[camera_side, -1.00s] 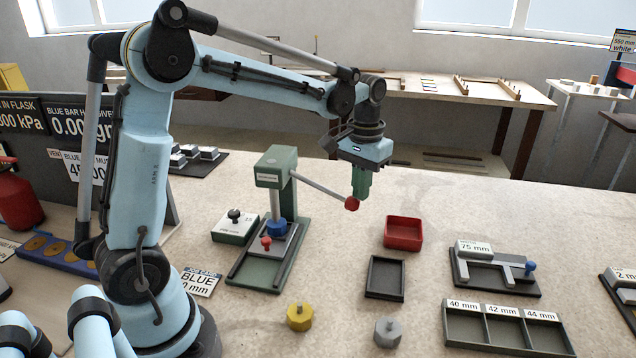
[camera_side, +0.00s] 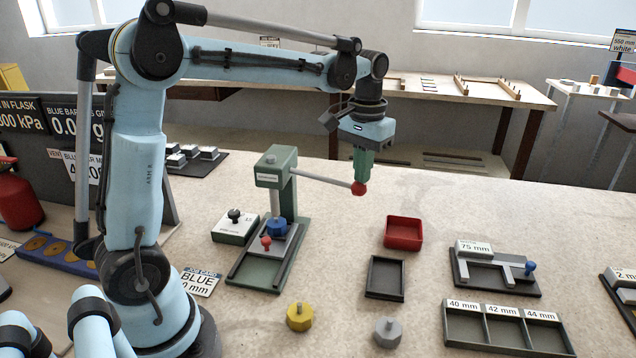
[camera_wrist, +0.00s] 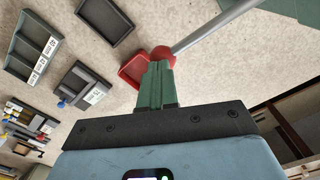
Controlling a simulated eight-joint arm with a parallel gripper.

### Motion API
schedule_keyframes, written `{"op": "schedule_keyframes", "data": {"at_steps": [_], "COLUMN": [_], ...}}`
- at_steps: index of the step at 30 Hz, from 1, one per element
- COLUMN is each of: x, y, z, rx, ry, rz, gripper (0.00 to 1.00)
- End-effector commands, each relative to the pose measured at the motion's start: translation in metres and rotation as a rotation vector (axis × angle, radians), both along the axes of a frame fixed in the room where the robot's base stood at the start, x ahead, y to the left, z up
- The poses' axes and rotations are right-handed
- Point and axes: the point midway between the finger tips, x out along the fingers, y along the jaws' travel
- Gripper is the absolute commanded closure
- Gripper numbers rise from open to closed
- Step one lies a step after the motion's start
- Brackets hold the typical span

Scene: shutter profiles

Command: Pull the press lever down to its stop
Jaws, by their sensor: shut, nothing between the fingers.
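The press (camera_side: 285,195) is a green column on a green base. Its grey lever (camera_side: 322,178) runs from the head out to the right, sloping slightly down to a red ball knob (camera_side: 359,188). My gripper (camera_side: 361,178) is above the knob with its green fingers shut and pointing down. The fingertips are at the top of the knob and appear to touch it; nothing is between them. In the wrist view, the knob (camera_wrist: 162,55) shows just beyond the shut fingertips, with the lever (camera_wrist: 215,25) running to the upper right. A blue part (camera_side: 277,227) sits under the press ram.
A red bin (camera_side: 403,245) and a dark tray (camera_side: 372,291) stand right of the press. A yellow piece (camera_side: 300,317) and a grey piece (camera_side: 387,333) lie in front. A labelled three-slot tray (camera_side: 460,338) is at front right. Open bench lies behind the bins.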

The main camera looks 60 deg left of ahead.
Motion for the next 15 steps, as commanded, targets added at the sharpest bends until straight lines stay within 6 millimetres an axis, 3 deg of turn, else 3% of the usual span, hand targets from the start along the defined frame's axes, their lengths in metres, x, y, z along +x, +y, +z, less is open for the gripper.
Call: {"op": "schedule_keyframes", "data": {"at_steps": [15], "x": [0.0], "y": [0.0], "z": [0.033], "rx": [0.0], "ry": [0.0], "rz": [0.0], "gripper": [1.0]}}
